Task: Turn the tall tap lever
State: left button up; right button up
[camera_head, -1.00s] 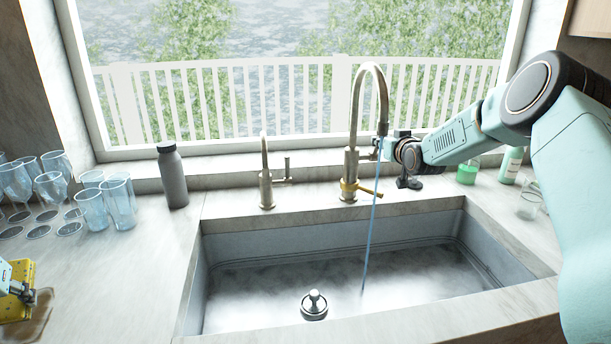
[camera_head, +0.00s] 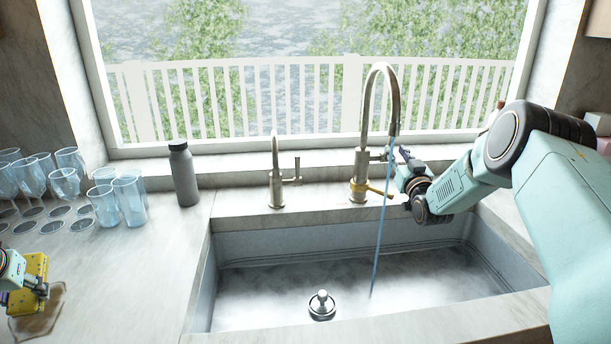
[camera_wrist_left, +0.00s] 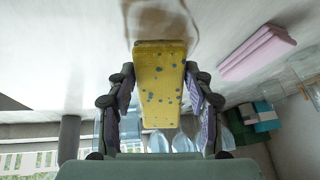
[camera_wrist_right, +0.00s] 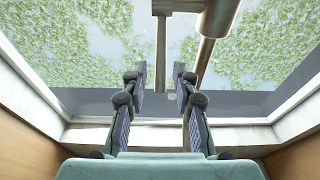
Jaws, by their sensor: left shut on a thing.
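The tall tap (camera_head: 364,160) stands behind the sink, and a thin stream of water (camera_head: 380,235) runs from its spout. Its lever (camera_wrist_right: 161,50) is a slim bar on a side stub. In the right wrist view the lever's end lines up with the gap between the fingers; I cannot tell how deep it sits. My right gripper (camera_head: 404,165) is close beside the tap's right side, its fingers apart (camera_wrist_right: 159,90). My left gripper (camera_head: 38,287) is shut on a speckled yellow sponge (camera_wrist_left: 160,85) above the counter at the left.
A shorter tap (camera_head: 276,180) with its own lever stands left of the tall one. A grey bottle (camera_head: 184,175) and several glasses (camera_head: 129,200) stand on the left counter. A metal plug (camera_head: 321,304) is in the sink (camera_head: 225,250). A brown puddle (camera_head: 45,320) lies near the sponge.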

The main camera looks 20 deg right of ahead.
jog(key=f+t, duration=0.1)
jog(key=s+f+t+h, duration=0.1)
jog(key=f+t, duration=0.1)
jog(key=shift+a, duration=0.2)
dwell(0.4)
jog(key=shift+a+f+t+h, duration=0.1)
jog(key=shift+f+t+h, duration=0.2)
jog(key=shift+f+t, duration=0.45)
jog(key=shift+s+r, duration=0.1)
jog(key=shift+r, duration=0.1)
jog(key=shift+c, duration=0.5)
grip_shut()
